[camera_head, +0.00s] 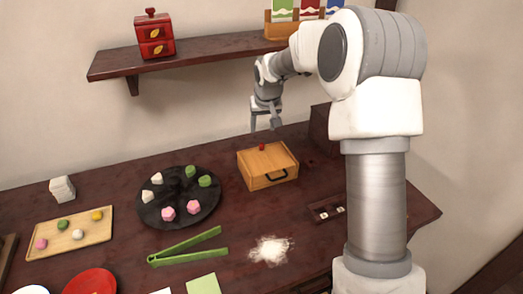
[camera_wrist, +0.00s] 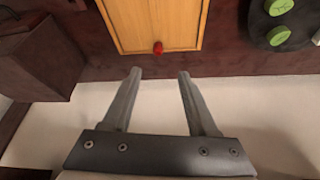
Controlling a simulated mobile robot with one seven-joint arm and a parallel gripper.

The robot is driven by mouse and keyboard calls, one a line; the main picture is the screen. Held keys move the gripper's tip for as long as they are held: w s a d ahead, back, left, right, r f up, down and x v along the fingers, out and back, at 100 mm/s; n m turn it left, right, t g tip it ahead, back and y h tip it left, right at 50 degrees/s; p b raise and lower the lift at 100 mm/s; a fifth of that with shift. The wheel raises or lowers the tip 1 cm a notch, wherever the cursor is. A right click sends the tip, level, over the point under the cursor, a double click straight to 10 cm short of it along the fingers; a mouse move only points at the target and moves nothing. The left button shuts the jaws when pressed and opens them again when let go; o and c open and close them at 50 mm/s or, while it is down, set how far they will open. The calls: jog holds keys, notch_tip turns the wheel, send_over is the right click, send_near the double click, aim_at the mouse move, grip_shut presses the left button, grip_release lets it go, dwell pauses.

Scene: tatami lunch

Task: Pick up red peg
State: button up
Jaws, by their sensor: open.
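The red peg (camera_head: 262,147) is small and stands out at the top back edge of a light wooden box (camera_head: 268,166) on the dark table. It also shows in the wrist view (camera_wrist: 158,48), near the edge of the box (camera_wrist: 155,20). My gripper (camera_head: 265,124) is above and behind the box. In the wrist view my gripper (camera_wrist: 156,74) is open and empty, its two fingers pointing toward the peg with a gap between the fingertips and it.
A black round plate (camera_head: 178,197) with pink, white and green sweets is left of the box. A dark box (camera_head: 323,130) stands at the right. Green tongs (camera_head: 185,246) and white powder (camera_head: 270,249) lie in front. A wall shelf (camera_head: 190,55) is above.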

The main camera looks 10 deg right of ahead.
send_over(262, 144)
jog(key=s, duration=0.2)
jog(key=f, duration=0.4)
jog(key=shift+s+a+f+b, duration=0.1)
jog(key=shift+a+f+b, duration=0.15)
jog(key=shift+f+b, duration=0.15)
jog(key=x, duration=0.1)
jog(key=b+x, duration=0.1)
jog(key=x, duration=0.2)
jog(key=shift+d+f, duration=0.25)
jog(key=shift+f, duration=0.05)
jog(key=shift+f+b, duration=0.3)
jog(key=shift+c, duration=0.3)
grip_shut()
